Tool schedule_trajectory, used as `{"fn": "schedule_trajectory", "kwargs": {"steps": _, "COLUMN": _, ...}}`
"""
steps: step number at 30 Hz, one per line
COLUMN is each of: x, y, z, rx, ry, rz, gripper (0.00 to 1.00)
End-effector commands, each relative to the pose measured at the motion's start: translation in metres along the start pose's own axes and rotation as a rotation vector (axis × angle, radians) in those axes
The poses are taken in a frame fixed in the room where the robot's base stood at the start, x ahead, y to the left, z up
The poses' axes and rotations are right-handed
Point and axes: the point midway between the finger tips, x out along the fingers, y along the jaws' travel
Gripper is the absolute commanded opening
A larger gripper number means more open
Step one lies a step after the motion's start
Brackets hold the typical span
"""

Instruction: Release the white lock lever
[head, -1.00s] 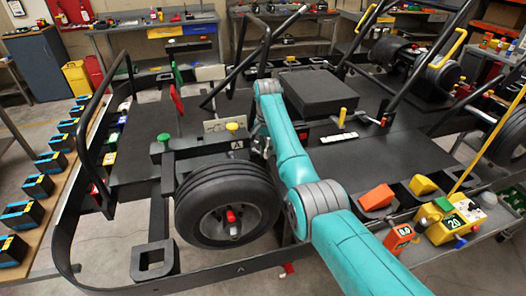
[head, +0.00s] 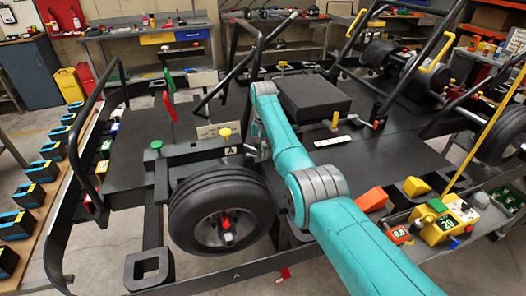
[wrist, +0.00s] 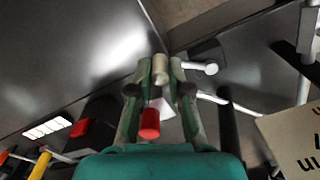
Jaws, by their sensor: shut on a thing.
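In the wrist view my gripper (wrist: 161,72) is closed around a pale, cream-coloured cylindrical end (wrist: 160,68), which appears to be the grip of the white lock lever. A second white rod with a rounded end (wrist: 209,68) lies just right of the fingers, over a dark plate; I cannot tell whether it belongs to the same lever. A red cylindrical piece (wrist: 150,122) shows between the finger links, closer to the camera. In the head view my teal arm (head: 290,150) reaches over the kart frame beside the front wheel, and the fingertips are mostly hidden.
The kart wheel (head: 222,208) stands left of my arm. A yellow knob (head: 225,133) sits above it and a black block (head: 314,97) lies behind on the deck. A yellow box (head: 445,222) stands at the right. Black tubular bars rise around the deck.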

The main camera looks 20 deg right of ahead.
Motion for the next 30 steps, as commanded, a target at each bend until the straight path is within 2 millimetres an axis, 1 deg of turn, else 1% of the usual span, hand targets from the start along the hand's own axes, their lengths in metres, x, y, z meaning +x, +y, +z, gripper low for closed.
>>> {"fn": "schedule_trajectory", "kwargs": {"steps": 5, "x": 0.0, "y": 0.0, "z": -0.001, "rx": 0.001, "ry": 0.003, "rz": 0.0, "gripper": 0.0}}
{"fn": "schedule_trajectory", "kwargs": {"steps": 6, "x": 0.0, "y": 0.0, "z": -0.001, "rx": 0.001, "ry": 0.003, "rz": -0.001, "gripper": 0.26}}
{"fn": "schedule_trajectory", "kwargs": {"steps": 8, "x": 0.0, "y": 0.0, "z": -0.001, "rx": 0.002, "ry": 0.003, "rz": 0.0, "gripper": 0.41}}
{"fn": "schedule_trajectory", "kwargs": {"steps": 9, "x": 0.0, "y": 0.0, "z": -0.001, "rx": 0.002, "ry": 0.002, "rz": 0.0, "gripper": 0.44}}
{"fn": "schedule_trajectory", "kwargs": {"steps": 17, "x": -0.001, "y": 0.0, "z": 0.0, "rx": 0.002, "ry": 0.002, "rz": 0.0, "gripper": 0.44}}
{"fn": "schedule_trajectory", "kwargs": {"steps": 20, "x": -0.004, "y": 0.0, "z": -0.001, "rx": 0.002, "ry": 0.003, "rz": -0.001, "gripper": 0.44}}
{"fn": "schedule_trajectory", "kwargs": {"steps": 23, "x": -0.015, "y": 0.0, "z": -0.001, "rx": 0.002, "ry": 0.004, "rz": -0.001, "gripper": 0.44}}
{"fn": "schedule_trajectory", "kwargs": {"steps": 26, "x": -0.032, "y": 0.0, "z": -0.001, "rx": 0.002, "ry": 0.005, "rz": -0.002, "gripper": 0.44}}
{"fn": "schedule_trajectory", "kwargs": {"steps": 30, "x": -0.061, "y": 0.0, "z": -0.001, "rx": 0.002, "ry": 0.005, "rz": -0.002, "gripper": 0.44}}
